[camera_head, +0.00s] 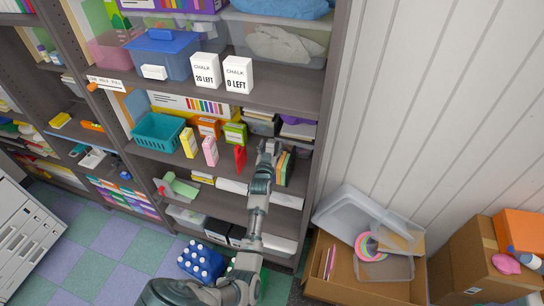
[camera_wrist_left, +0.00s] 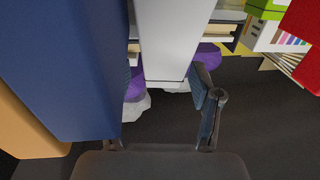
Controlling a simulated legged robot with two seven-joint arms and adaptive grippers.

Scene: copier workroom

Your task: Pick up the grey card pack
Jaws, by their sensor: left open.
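The grey card pack (camera_wrist_left: 167,40) stands upright in the middle of the left wrist view, its lower end towards my open left gripper (camera_wrist_left: 160,125). The right finger is beside the pack's lower right edge. The other finger is mostly hidden by a blue pack (camera_wrist_left: 65,60) to the left. I cannot tell whether either finger touches the grey pack. My right gripper is not in view.
An orange item (camera_wrist_left: 20,120) stands left of the blue pack. A red item (camera_head: 240,158) and a green box (camera_head: 235,133) stand left of the gripper on the shelf. Upright yellow and green packs (camera_head: 284,168) are close on its right. The shelf above holds chalk boxes (camera_head: 238,75).

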